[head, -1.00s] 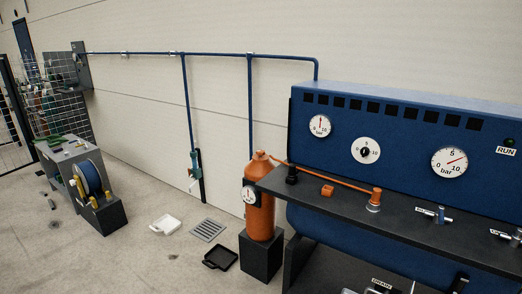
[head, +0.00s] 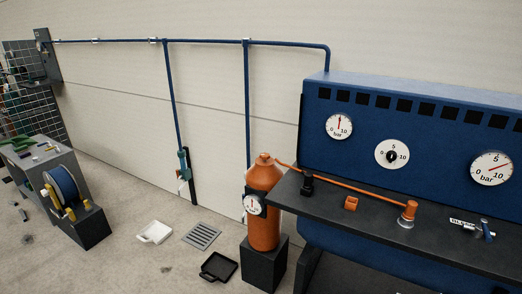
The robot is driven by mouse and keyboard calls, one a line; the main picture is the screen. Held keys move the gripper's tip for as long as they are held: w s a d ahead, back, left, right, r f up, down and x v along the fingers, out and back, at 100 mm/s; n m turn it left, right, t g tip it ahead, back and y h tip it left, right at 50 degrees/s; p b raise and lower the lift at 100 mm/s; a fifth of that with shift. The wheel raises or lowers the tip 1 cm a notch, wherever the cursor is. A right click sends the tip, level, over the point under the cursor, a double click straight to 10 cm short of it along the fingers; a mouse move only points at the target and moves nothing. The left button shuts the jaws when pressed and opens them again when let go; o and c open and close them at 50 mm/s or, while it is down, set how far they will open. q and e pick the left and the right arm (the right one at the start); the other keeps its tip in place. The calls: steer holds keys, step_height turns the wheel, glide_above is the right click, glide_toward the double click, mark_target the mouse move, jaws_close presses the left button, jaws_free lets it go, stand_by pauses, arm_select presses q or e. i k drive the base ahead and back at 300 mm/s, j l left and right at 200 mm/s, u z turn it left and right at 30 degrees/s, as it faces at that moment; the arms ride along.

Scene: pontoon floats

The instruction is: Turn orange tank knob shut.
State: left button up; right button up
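The orange tank (head: 264,218) stands upright on a dark block (head: 263,264) at the left end of the bench. A round gauge (head: 252,205) sits on its front. An orange hose or pipe (head: 340,187) runs from near its top along the bench to an orange fitting (head: 407,212) on a pale base. A black knob-like part (head: 307,184) and a small orange block-like part (head: 351,203) are on the bench shelf. I cannot tell which of these is the tank knob. Neither of my grippers is in view.
The dark bench shelf (head: 450,248) and blue panel (head: 420,140) with several gauges fill the right. A white tray (head: 155,232), a floor grate (head: 201,235) and a black tray (head: 218,267) lie on the floor. A hose reel (head: 62,184) and grey cabinet stand left, with open floor between.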

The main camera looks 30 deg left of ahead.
mark_target(265, 156)
steer(key=i+j, duration=0.15)
steer(key=j, duration=0.2)
steer(key=i+j, duration=0.1)
steer(key=j, duration=0.25)
steer(key=i+j, duration=0.15)
steer(key=j, duration=0.25)
steer(key=i+j, duration=0.15)
steer(key=j, duration=0.2)
steer(key=i+j, duration=0.1)
steer(key=j, duration=0.25)
steer(key=i+j, duration=0.15)
steer(key=j, duration=0.2)
